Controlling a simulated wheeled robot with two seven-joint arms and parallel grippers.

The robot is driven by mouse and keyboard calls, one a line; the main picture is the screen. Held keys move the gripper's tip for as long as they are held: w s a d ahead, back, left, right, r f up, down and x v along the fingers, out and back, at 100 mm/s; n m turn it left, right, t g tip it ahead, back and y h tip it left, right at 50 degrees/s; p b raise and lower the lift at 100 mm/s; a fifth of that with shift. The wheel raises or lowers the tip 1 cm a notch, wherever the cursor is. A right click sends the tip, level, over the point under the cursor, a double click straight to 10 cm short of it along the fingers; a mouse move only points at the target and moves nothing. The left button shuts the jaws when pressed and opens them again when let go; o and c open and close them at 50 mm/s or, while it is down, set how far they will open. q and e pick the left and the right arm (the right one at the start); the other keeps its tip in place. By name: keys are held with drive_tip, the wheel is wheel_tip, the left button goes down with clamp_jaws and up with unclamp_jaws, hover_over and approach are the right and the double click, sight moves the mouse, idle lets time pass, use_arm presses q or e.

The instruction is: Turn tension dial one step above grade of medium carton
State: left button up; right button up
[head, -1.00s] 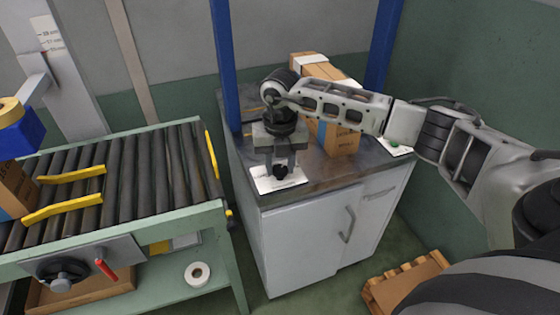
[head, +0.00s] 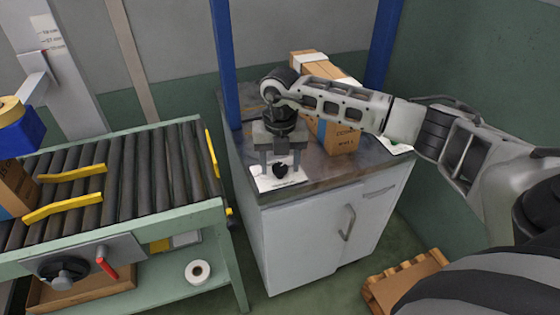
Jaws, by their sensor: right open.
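A black knob (head: 279,170) stands on a white card (head: 263,184) at the front left corner of the grey cabinet top (head: 325,178). My right gripper (head: 280,174) points down over it, open, with one finger on each side of the knob; I cannot tell whether they touch it. Cartons stand behind: one with a blue stripe (head: 342,139) and a longer one with a white label (head: 305,64), partly hidden by my right arm. Another carton (head: 14,188) is cut off at the left edge. Carton grades and card markings are too small to read. My left gripper is out of view.
A roller conveyor (head: 130,180) with yellow guides fills the left. Its front has another black knob (head: 65,272) and a red handle (head: 107,269). A white tape roll (head: 198,272) lies on the lower shelf. Blue posts (head: 224,65) flank the cabinet; a pallet (head: 402,282) is on the floor.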

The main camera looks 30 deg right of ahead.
sight(280, 167)
drive_tip(key=shift+r, duration=0.1)
wheel_tip(280, 167, up, 16)
idle(0.4)
drive_tip(key=shift+a, duration=0.1)
